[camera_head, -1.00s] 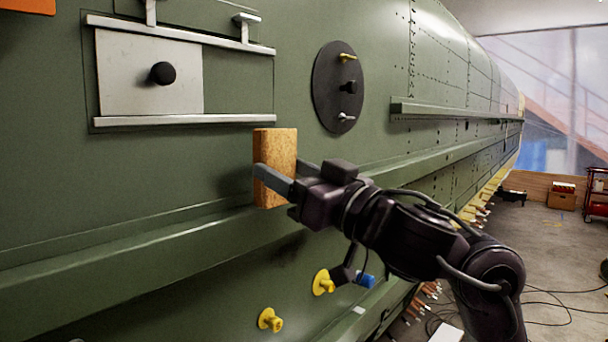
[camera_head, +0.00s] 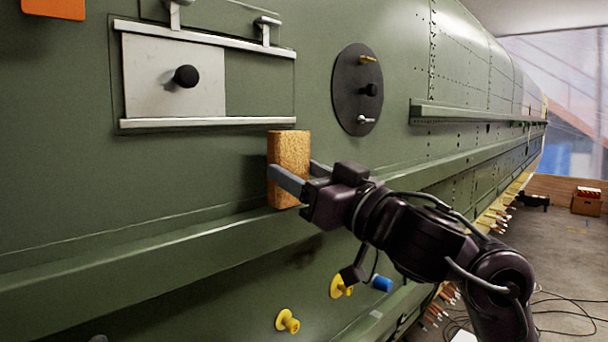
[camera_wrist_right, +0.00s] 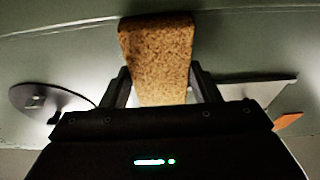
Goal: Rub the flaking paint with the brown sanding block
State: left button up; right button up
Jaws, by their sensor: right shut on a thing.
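The brown sanding block (camera_head: 289,165) is upright in my right gripper (camera_head: 300,174), in front of the green fuselage skin (camera_head: 230,175). In the right wrist view the block (camera_wrist_right: 158,58) sits between the two fingers of the right gripper (camera_wrist_right: 160,88). Its far face is turned to the skin; I cannot tell whether it touches. I cannot make out the flaking paint; the block and fingers hide the skin behind them. My left gripper is not in view.
A pale panel (camera_head: 150,85) with a black knob sits between rails at upper left. A dark round plate (camera_head: 350,100) with fittings is right of the block. A long ledge (camera_head: 130,257) runs below. Yellow fittings (camera_head: 288,321) and a blue one (camera_head: 382,284) stick out lower down.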

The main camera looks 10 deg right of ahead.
jog(key=shift+w+a, duration=0.5)
jog(key=shift+w, duration=0.2)
jog(key=shift+w+d+p, duration=1.25)
jog(key=shift+w+d, duration=0.9)
jog(key=shift+d, duration=0.95)
jog(key=shift+s+a+p, duration=0.15)
jog(key=shift+s+a, duration=0.6)
jog(key=shift+a, duration=0.3)
jog(key=shift+s+a+p, duration=0.2)
jog(key=shift+s+a, duration=0.5)
jog(key=shift+a, duration=0.35)
jog(key=shift+s+a+p, duration=0.15)
jog(key=shift+s+a, duration=0.6)
jog(key=shift+a, duration=0.3)
jog(key=shift+d, duration=0.1)
jog(key=shift+s+d+p, duration=0.3)
jog(key=shift+s+d, duration=0.1)
jog(key=shift+s, duration=0.05)
jog(key=shift+s+d+p, duration=0.3)
jog(key=shift+s+d, duration=0.35)
jog(key=shift+s, duration=0.35)
jog(key=shift+s+d+p, duration=0.25)
jog(key=shift+s+d, duration=0.35)
jog(key=shift+s, duration=0.4)
